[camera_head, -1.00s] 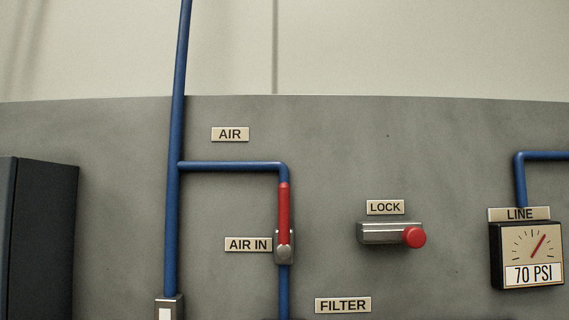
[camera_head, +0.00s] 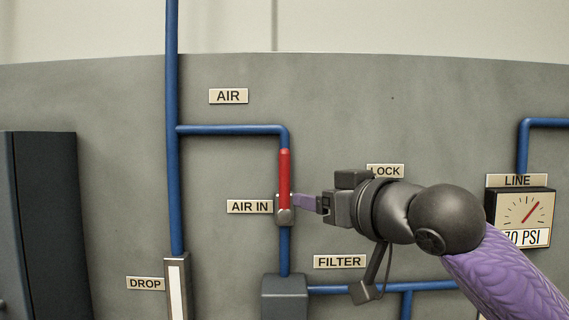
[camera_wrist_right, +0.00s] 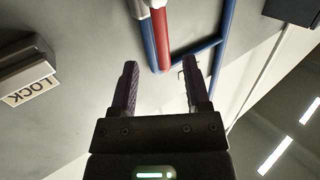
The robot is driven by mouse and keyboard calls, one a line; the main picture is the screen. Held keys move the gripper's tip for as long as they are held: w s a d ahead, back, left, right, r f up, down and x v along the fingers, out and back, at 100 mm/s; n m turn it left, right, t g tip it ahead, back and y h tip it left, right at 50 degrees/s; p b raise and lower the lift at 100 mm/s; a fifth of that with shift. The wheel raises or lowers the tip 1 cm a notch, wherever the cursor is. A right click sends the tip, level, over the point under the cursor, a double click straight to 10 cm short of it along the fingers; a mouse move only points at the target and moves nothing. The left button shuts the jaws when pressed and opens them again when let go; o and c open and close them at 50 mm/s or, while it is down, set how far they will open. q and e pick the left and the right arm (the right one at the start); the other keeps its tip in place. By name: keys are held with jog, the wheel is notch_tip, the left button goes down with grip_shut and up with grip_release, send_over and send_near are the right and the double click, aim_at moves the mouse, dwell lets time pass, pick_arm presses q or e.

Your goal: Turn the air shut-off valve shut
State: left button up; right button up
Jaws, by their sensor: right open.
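The air shut-off valve (camera_head: 284,213) has a grey metal body beside the AIR IN label, on a vertical blue pipe. Its red handle (camera_head: 285,175) points straight up, in line with the pipe. My right gripper (camera_head: 299,201) is level with the handle's lower part, just to its right. In the right wrist view, the purple fingers (camera_wrist_right: 160,74) are apart and empty. The red handle (camera_wrist_right: 162,40) shows ahead, its end between the fingertips in the picture. I cannot tell whether the gripper touches the handle. My left gripper is not in view.
The pressure gauge (camera_head: 520,215) labelled LINE stands right, partly behind my right arm, reading about 70 PSI. The LOCK label (camera_head: 386,171) is partly covered, and the lock shows in the wrist view (camera_wrist_right: 28,68). A grey filter unit (camera_head: 285,296) sits below the valve. A dark cabinet (camera_head: 45,220) stands left.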

send_near(288, 164)
jog(key=shift+t, duration=0.4)
jog(key=p+x, duration=0.5)
jog(key=x, duration=0.5)
jog(key=shift+s+a+f, duration=0.1)
jog(key=shift+s, duration=0.05)
jog(key=shift+w+a+f, duration=0.2)
jog(key=shift+w+a, duration=0.05)
jog(key=shift+w, duration=0.2)
grip_shut()
